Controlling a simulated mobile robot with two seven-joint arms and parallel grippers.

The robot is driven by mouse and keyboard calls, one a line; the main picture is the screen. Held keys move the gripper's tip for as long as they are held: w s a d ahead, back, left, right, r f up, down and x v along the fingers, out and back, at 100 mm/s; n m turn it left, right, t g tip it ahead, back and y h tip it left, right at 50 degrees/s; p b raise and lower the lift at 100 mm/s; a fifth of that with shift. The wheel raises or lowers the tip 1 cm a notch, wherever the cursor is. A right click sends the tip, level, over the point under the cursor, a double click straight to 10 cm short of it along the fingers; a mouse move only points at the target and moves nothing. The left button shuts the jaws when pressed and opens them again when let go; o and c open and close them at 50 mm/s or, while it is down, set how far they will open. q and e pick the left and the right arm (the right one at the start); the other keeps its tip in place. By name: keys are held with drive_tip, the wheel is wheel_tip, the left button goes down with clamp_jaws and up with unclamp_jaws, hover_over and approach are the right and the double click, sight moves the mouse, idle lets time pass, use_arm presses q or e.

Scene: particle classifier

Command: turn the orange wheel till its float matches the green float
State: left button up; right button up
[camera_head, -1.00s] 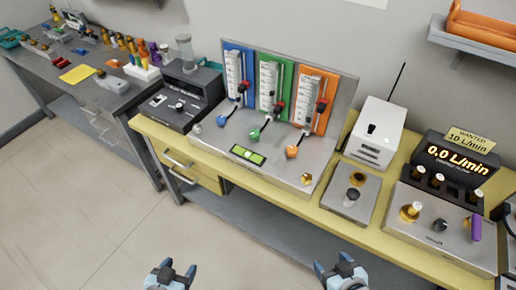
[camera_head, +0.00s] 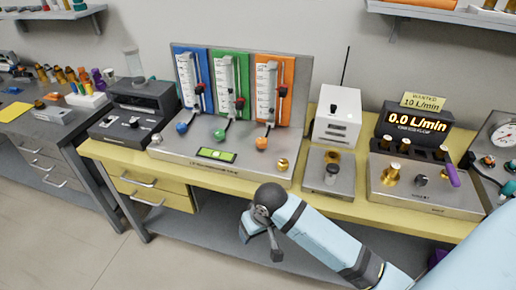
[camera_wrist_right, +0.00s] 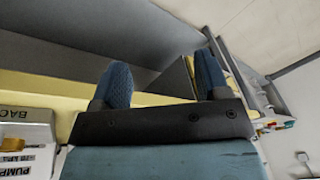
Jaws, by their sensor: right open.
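The orange wheel (camera_head: 262,143) is a small knob on the sloped metal base, below the orange panel (camera_head: 289,72). A dark slider, apparently its float (camera_head: 283,91), sits on the orange panel's scale. The float on the green panel (camera_head: 239,103) is dark and red and looks slightly lower. The green wheel (camera_head: 219,134) sits left of the orange one. My right gripper (camera_head: 259,243) hangs in front of the bench, below and well apart from the orange wheel. In the right wrist view its two blue fingers (camera_wrist_right: 163,82) are apart with nothing between them. My left gripper is out of view.
A blue wheel (camera_head: 182,128) and panel stand at the left. A brass knob (camera_head: 282,164) is on the base, right of the orange wheel. A white box (camera_head: 337,116) with an antenna and a flow display (camera_head: 414,122) stand further right on the yellow bench.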

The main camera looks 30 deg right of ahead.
drive_tip(key=w+d+r+m, duration=0.1)
drive_tip(key=w+d, duration=0.1)
drive_tip(key=w, duration=0.3)
drive_tip(key=w+d+r+m, duration=0.2)
drive_tip(key=w, duration=0.3)
drive_tip(key=w+d+r+m+g+h, duration=0.1)
drive_tip(key=w+d+r, duration=0.1)
drive_tip(key=w, duration=0.4)
drive_tip(key=shift+d+r+m, duration=0.2)
drive_tip(key=shift+d+m, duration=0.1)
drive_tip(key=shift+d, duration=0.25)
drive_tip(key=w+d+r+m, duration=0.3)
drive_tip(key=w+d+r, duration=0.3)
wheel_tip(320, 180, up, 7)
drive_tip(key=m+g, duration=0.1)
drive_tip(key=m, duration=0.2)
hover_over(262, 140)
drive_tip(key=shift+m, duration=0.3)
wheel_tip(262, 140, down, 14)
drive_tip(key=shift+a+r+b, duration=0.1)
drive_tip(key=shift+b, duration=0.35)
drive_tip(key=shift+c, duration=0.2)
drive_tip(key=c, duration=0.9)
